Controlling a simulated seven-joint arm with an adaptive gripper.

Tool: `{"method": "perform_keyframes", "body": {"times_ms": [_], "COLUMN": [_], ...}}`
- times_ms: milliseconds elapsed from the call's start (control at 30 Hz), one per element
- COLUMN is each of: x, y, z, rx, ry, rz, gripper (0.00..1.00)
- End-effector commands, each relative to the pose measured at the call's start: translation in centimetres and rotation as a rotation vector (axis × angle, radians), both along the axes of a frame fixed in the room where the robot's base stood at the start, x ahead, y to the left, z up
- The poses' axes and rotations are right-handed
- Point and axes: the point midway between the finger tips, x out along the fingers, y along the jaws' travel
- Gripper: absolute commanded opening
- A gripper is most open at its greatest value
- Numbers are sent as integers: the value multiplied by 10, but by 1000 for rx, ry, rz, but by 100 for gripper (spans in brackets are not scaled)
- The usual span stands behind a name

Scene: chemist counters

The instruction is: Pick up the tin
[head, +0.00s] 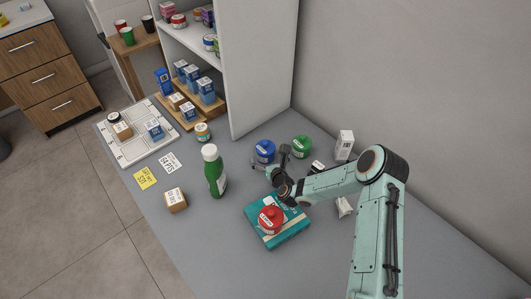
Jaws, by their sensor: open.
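Several round, lidded containers that could be the tin stand on the grey counter. A blue one (264,151) stands just beyond my gripper, and a green one (302,147) stands to its right. A red one (270,219) with a knobbed lid sits on a flat teal box (290,231), nearer the camera. My arm partly hides the area to the right.
A green bottle (214,171) stands upright left of my gripper. A small cardboard box (175,200) and flat cards (146,178) lie farther left. A white box (345,144) stands by the wall. A tray (139,149) and shelf unit (252,70) are at the back. The front counter is clear.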

Motion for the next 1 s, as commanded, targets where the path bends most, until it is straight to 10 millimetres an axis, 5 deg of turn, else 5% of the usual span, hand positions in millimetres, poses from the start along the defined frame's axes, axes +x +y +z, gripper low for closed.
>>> {"method": "perform_keyframes", "body": {"times_ms": [200, 500, 733, 1000], "x": [20, 23, 23, 23], "y": [8, 8, 8, 8], "z": [-9, -10, -10, -10], "rx": [-1, -1, -1, -1], "ry": [0, 0, 0, 0], "rz": [0, 0, 0, 0], "gripper": [92, 92, 23, 21]}}
